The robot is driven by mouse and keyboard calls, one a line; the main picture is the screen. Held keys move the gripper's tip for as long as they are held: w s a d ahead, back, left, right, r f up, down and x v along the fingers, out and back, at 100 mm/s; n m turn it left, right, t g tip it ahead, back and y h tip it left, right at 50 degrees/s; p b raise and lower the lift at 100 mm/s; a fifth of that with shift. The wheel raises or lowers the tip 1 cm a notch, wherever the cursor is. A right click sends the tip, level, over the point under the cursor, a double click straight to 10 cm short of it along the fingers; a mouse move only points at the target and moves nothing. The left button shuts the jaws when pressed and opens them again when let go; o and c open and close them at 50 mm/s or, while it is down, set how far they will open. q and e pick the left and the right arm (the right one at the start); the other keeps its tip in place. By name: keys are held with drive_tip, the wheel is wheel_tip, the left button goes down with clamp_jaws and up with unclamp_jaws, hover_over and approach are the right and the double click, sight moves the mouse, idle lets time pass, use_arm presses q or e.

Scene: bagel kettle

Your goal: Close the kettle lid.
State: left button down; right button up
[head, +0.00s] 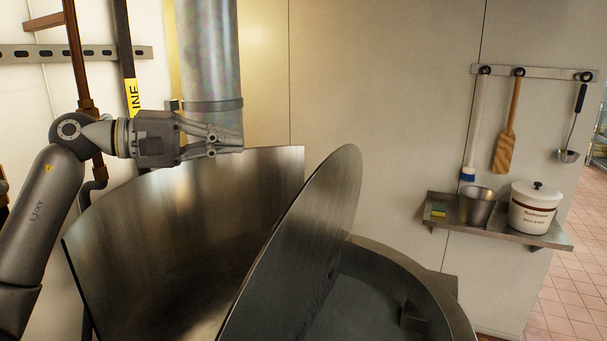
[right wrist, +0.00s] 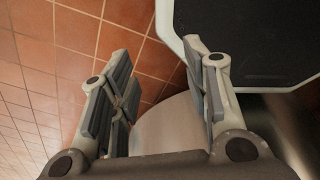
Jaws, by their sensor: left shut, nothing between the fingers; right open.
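The large steel kettle (head: 449,296) fills the lower middle of the head view. Its flat round lid (head: 308,215) stands steeply tilted, its top edge leaning right, and the opening shows dark to its right. A tall curved steel wall (head: 180,205) rises left of and behind the lid. My left gripper (head: 222,146) is shut and empty, just above the top edge of that wall, left of the lid and apart from it. My right gripper (right wrist: 157,50) shows only in the right wrist view, open and empty over a tiled floor. The kettle's lower body is out of frame.
A vertical steel pipe (head: 209,60) stands right behind my left gripper. A wall shelf (head: 475,225) at right holds a metal pot (head: 477,207) and a white crock (head: 534,208). A brush, paddle and ladle (head: 570,140) hang above. Tiled floor (head: 578,275) is clear at far right.

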use_arm(q)
drive_tip(key=w+d+f+p, duration=0.1)
drive_tip(key=d+f+p, duration=0.1)
drive_tip(key=d, duration=0.4)
drive_tip(key=w+d+f+p, duration=0.1)
drive_tip(key=d+p, duration=0.2)
drive_tip(key=d, duration=0.3)
drive_tip(key=shift+w+d+f, duration=0.2)
drive_tip(key=shift+d+f, duration=0.15)
drive_tip(key=shift+d, duration=0.05)
use_arm(e)
drive_tip(key=r, duration=0.2)
drive_tip(key=w+r, duration=0.1)
drive_tip(key=r, duration=0.1)
drive_tip(key=shift+a+r, duration=0.15)
drive_tip(key=shift+r, duration=0.25)
use_arm(q)
drive_tip(key=shift+d, duration=0.1)
use_arm(e)
drive_tip(key=shift+f, duration=0.1)
